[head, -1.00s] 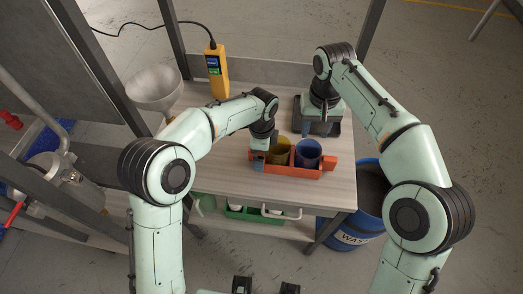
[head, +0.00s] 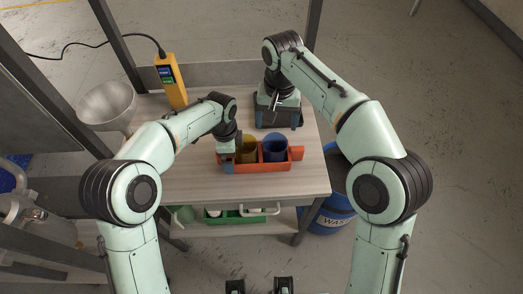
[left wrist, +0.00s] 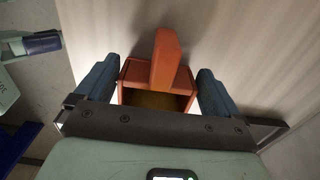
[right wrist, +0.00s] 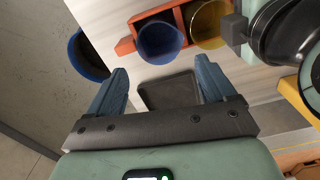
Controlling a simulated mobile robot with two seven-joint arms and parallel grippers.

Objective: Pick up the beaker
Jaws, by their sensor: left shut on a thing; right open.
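A blue beaker-like cup (head: 275,149) and a yellow cup (head: 246,151) stand side by side in an orange carrier (head: 262,168) on the table. My left gripper (head: 227,160) is shut on the carrier's left end, hiding part of it. The left wrist view shows the orange end (left wrist: 158,76) between the fingers. My right gripper (head: 277,121) is open and empty, behind the blue cup and over a dark flat tray (right wrist: 170,93). The right wrist view shows the blue cup (right wrist: 160,42) and yellow cup (right wrist: 210,22) beyond the fingertips.
A yellow handheld meter (head: 171,80) and a metal funnel (head: 106,105) are at the left. A green carrier (head: 235,217) sits on the lower shelf. A blue waste drum (head: 333,213) stands right of the table. The table's front right is clear (head: 300,185).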

